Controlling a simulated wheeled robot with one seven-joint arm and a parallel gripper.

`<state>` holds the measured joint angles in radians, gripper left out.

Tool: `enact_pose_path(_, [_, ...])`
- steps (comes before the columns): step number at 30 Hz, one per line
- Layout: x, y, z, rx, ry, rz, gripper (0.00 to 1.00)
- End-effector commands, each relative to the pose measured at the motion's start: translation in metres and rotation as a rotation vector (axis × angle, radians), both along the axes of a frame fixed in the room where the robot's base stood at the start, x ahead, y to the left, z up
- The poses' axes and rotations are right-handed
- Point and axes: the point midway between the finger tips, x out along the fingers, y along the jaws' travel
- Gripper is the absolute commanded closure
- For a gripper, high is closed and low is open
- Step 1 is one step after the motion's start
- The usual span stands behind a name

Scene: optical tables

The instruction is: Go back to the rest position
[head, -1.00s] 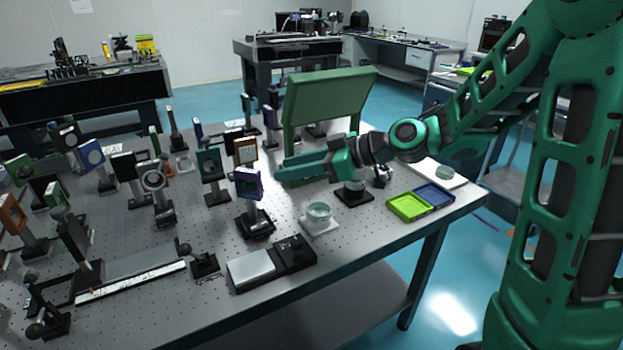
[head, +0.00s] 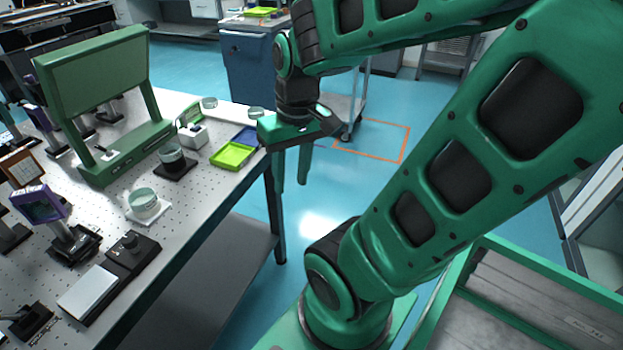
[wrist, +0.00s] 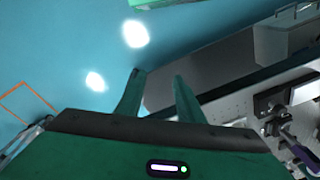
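My gripper (head: 291,184) hangs beside the right edge of the optical table (head: 205,205), with its two fingers pointing down over the blue floor. In the wrist view the fingers of my gripper (wrist: 158,78) stand apart with nothing between them, and the floor shows beyond.
A lime tray (head: 232,154) and a blue tray (head: 247,136) lie at the table edge near my gripper. Glass dishes (head: 143,203), a green frame (head: 100,70) and optics mounts stand on the table. A blue cabinet (head: 252,65) and cart stand behind. Open floor lies below my gripper.

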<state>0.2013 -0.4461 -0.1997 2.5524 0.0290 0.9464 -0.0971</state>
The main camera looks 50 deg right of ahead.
Motion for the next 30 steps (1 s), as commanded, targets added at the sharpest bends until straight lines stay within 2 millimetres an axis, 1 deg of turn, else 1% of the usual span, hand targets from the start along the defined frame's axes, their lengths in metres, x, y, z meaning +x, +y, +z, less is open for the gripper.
enact_pose_path(1, [-0.017,-0.006,0.002,-0.005,0.027,-0.076,0.66])
enact_pose_path(3, [-0.037,-0.011,0.003,-0.009,0.065,-0.165,0.66])
enact_pose_path(5, [-0.047,-0.018,0.004,-0.011,0.085,-0.213,0.66])
enact_pose_path(7, [-0.052,-0.020,0.004,-0.012,0.096,-0.242,0.66])
enact_pose_path(21, [-0.053,-0.020,0.004,-0.013,0.098,-0.244,0.66])
enact_pose_path(24, [-0.040,-0.020,-0.001,-0.015,0.113,-0.244,0.66])
enact_pose_path(30, [-0.040,-0.020,-0.001,-0.015,0.111,-0.243,0.66])
